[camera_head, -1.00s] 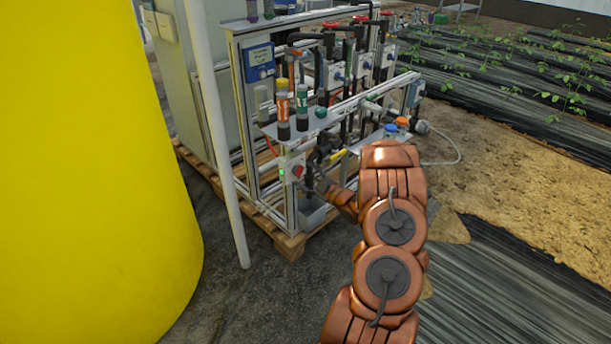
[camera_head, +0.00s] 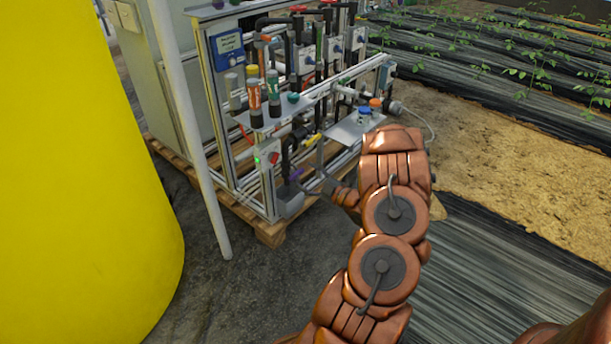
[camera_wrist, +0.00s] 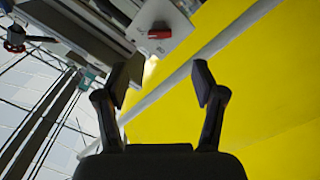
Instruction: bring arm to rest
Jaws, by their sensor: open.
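My gripper (camera_wrist: 163,85) is open and empty in the wrist view, its two dark fingers spread apart with nothing between them. In the head view my gripper (camera_head: 312,178) is small and partly hard to make out, at the front of the skid's frame (camera_head: 268,195), beside a grey container (camera_head: 289,200). My copper-coloured arm reaches up from the bottom of the head view towards the skid. Whether the fingers touch anything is not clear.
A large yellow tank (camera_head: 80,180) fills the left side. A white post (camera_head: 188,130) stands between it and the skid on a wooden pallet (camera_head: 268,232). A tray (camera_head: 352,132) with blue and orange caps juts out near my arm. Open ground lies right.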

